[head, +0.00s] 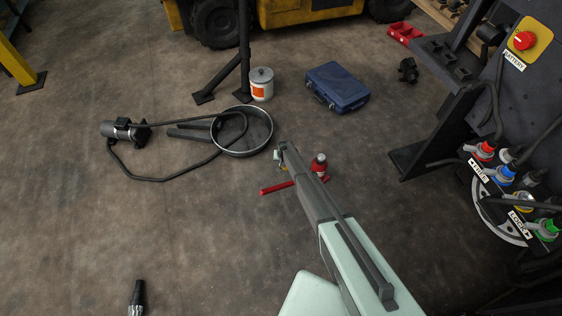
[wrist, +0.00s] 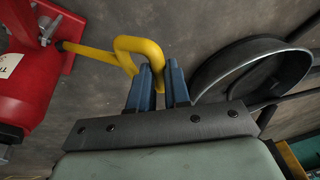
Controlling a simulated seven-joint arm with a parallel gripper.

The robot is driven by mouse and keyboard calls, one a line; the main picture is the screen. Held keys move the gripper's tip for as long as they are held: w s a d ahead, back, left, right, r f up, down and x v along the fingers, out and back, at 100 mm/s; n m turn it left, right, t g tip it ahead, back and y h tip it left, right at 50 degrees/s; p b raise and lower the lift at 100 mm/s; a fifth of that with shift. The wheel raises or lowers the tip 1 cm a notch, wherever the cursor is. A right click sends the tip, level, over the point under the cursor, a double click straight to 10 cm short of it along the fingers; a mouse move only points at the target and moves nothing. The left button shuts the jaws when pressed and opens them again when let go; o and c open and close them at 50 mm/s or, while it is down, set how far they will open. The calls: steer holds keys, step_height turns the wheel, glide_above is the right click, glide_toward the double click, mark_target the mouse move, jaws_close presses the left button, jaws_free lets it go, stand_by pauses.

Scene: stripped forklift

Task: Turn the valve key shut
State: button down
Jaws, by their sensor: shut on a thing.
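The valve key is a yellow bent rod with a looped end (wrist: 135,43) in the wrist view. Its straight part runs left to a dark stub on the red jack (wrist: 28,85). The blue fingers of my gripper (wrist: 159,72) stand on either side of the loop and are shut on it. In the head view, the red jack (head: 319,166) stands on the floor just right of my gripper (head: 281,153), partly behind my arm. The key is mostly hidden there, with only a small yellowish bit showing by the gripper.
A round black pan (head: 243,132) lies left of the gripper, with a motor and cable (head: 125,130) beyond. A white can (head: 261,84) and a blue case (head: 337,87) stand behind. A dark panel with coloured connectors (head: 508,175) is at right. The near left floor is mostly clear.

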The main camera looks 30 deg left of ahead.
steer(key=c, duration=1.1)
jaws_free()
steer(key=v, duration=1.4)
steer(key=shift+f, duration=0.1)
step_height(320, 180, up, 15)
